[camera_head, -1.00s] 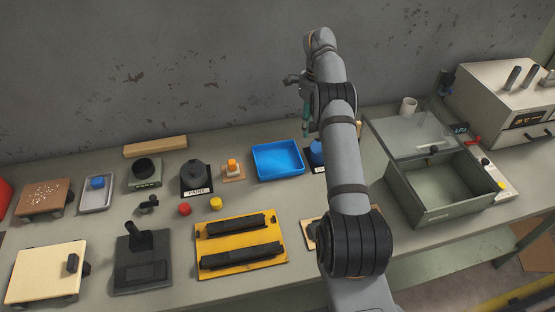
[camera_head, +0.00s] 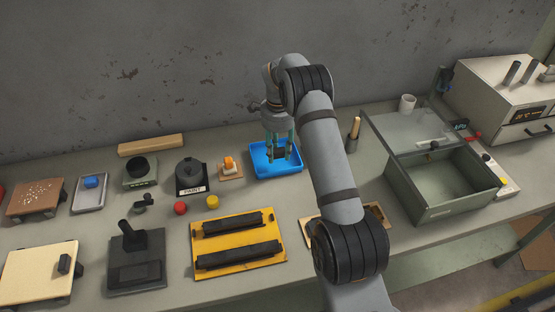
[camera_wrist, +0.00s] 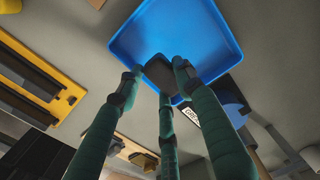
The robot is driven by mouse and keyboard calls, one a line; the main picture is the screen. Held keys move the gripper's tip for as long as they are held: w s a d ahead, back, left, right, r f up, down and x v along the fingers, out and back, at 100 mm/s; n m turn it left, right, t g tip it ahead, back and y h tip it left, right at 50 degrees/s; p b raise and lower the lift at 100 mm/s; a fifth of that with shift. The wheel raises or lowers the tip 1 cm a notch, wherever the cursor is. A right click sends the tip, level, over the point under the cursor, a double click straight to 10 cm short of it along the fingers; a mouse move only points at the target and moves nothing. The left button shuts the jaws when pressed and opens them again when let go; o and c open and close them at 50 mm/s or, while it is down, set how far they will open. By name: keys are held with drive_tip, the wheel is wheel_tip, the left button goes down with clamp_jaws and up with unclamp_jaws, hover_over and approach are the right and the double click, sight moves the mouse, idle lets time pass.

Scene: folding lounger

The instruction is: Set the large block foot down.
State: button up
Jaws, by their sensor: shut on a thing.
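My gripper (camera_head: 279,151), with long teal fingers, is shut on a small dark block, the large block foot (camera_head: 279,153). It holds the block over the blue tray (camera_head: 262,171). In the wrist view the fingers (camera_wrist: 155,78) close around the dark block (camera_wrist: 161,70), which appears against the near edge of the tray (camera_wrist: 205,35). The block's underside is hidden, and I cannot tell whether it touches the tray floor. The rest of the tray looks empty.
Left of the tray stand an orange-topped piece (camera_head: 229,165) and a black paint pot (camera_head: 190,175). A yellow board with black bars (camera_head: 238,244) lies in front. A wooden-handled tool (camera_head: 354,134) and an open green box (camera_head: 443,185) are to the right.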

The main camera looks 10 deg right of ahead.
sight(278, 158)
wheel_tip(278, 158, down, 4)
drive_tip(key=shift+r+p, duration=0.1)
drive_tip(key=shift+p, duration=0.7)
drive_tip(key=shift+a+f, duration=0.1)
drive_tip(key=shift+f, duration=0.1)
drive_tip(key=shift+f+b, duration=0.2)
drive_tip(key=shift+b, duration=0.1)
drive_tip(key=o, duration=1)
